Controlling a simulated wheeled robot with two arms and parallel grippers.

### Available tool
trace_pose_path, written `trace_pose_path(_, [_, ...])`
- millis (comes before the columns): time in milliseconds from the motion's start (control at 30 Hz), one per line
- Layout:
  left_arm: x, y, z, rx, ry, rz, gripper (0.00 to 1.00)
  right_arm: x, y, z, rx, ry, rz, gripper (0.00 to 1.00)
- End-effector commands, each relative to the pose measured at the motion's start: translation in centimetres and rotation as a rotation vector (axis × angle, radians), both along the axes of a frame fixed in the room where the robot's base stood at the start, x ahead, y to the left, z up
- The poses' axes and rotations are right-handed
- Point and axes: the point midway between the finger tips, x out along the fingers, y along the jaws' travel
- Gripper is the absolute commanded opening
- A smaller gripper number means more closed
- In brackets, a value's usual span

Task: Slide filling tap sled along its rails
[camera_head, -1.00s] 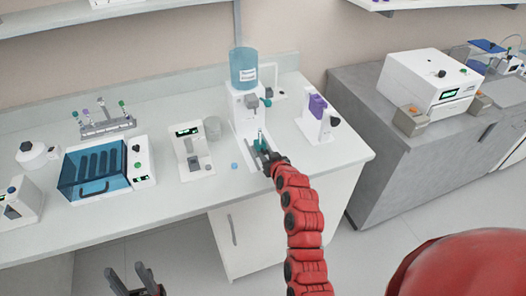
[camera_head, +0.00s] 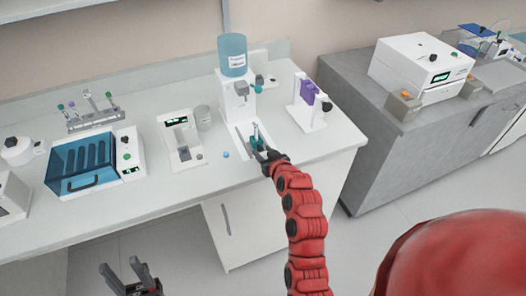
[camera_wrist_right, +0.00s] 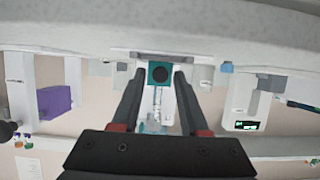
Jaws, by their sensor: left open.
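The filling tap station (camera_head: 237,98) is a white stand under a blue bottle (camera_head: 232,57) on the bench. At its foot, a teal sled (camera_head: 257,142) sits on rails, with a small upright tube. My right gripper (camera_head: 264,157) is low at the front end of the rails, close to the sled. In the right wrist view the sled (camera_wrist_right: 160,73) shows a round black mark and lies between the two fingers (camera_wrist_right: 159,88), with a narrow gap on each side. My left gripper (camera_head: 128,278) is open and empty, in front of the bench and away from the sled.
Left of the station are a small white device (camera_head: 181,140), a beaker (camera_head: 203,117) and a blue cap (camera_head: 226,154). A white stand with a purple part (camera_head: 308,95) is at the right. A blue-lidded box (camera_head: 82,165) stands further left.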

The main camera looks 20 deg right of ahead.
Motion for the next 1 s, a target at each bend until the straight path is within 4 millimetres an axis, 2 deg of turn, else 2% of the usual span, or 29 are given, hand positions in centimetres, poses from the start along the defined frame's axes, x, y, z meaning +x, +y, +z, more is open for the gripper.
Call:
trace_pose_path(467, [0.0,0.0,-0.3,0.000,0.000,0.000,0.50,-0.5,0.0,0.4,0.000,-0.007,-0.001,0.56])
trace_pose_path(567, [0.0,0.0,-0.7,0.000,0.000,0.000,0.50,-1.5,-0.1,0.6,0.000,-0.005,0.000,0.56])
trace_pose_path(800, [0.0,0.0,-2.1,0.000,0.000,0.000,0.50,-5.4,-0.2,2.2,0.000,-0.007,-0.001,0.56])
trace_pose_path(933, [0.0,0.0,-1.6,0.000,0.000,0.000,0.50,-8.2,-0.4,3.5,0.000,-0.004,-0.003,0.56])
trace_pose_path(1000, [0.0,0.0,1.0,0.000,0.000,0.000,0.50,-9.1,-0.4,4.9,-0.001,0.003,-0.003,0.56])
